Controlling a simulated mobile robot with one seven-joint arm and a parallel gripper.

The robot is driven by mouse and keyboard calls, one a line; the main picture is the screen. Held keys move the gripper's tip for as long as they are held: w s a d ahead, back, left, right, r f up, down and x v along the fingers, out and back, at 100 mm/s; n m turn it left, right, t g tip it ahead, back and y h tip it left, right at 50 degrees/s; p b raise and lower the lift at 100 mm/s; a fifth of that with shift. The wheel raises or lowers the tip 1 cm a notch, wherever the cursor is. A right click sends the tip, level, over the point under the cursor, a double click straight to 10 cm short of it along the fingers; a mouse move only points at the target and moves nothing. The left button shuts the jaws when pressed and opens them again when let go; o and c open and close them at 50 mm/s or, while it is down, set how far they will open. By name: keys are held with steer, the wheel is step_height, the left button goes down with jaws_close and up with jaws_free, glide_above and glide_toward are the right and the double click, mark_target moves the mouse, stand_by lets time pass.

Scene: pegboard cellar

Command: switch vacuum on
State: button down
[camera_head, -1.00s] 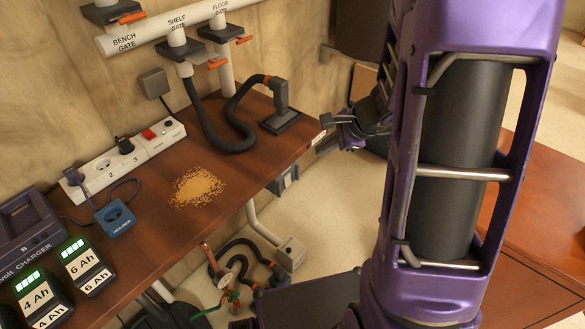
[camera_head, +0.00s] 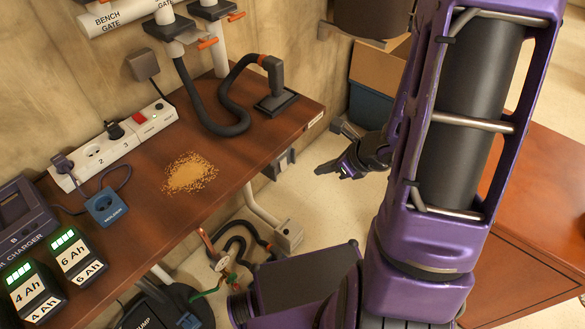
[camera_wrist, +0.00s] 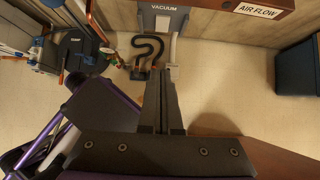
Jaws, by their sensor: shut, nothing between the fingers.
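A grey box labelled VACUUM (camera_wrist: 162,22) shows at the top of the wrist view, below the bench's edge. In the head view a grey box (camera_head: 281,163) hangs under the bench's front edge; its front is turned mostly away, and I see no label there. The switch's position cannot be made out. My gripper (camera_head: 330,171) is off to the right of this box, apart from it, lower than the bench top. In the wrist view my gripper (camera_wrist: 160,75) is shut and empty, its fingers pointing towards the VACUUM box.
The bench (camera_head: 140,215) carries a sawdust pile (camera_head: 190,173), a power strip (camera_head: 110,148), batteries and a hose nozzle (camera_head: 275,88). An AIR FLOW label (camera_wrist: 260,9) is on the edge near the VACUUM box. Pipes and a valve (camera_head: 222,262) stand below. A blue bin (camera_head: 368,108) stands behind.

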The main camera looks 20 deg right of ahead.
mark_target(284, 165)
steer(key=w+a+r+b+x, duration=0.1)
steer(key=b+x, duration=0.1)
steer(key=x, duration=1)
steer(key=shift+w+a+r, duration=0.2)
steer(key=shift+w+r, duration=0.15)
steer(key=shift+w, duration=0.1)
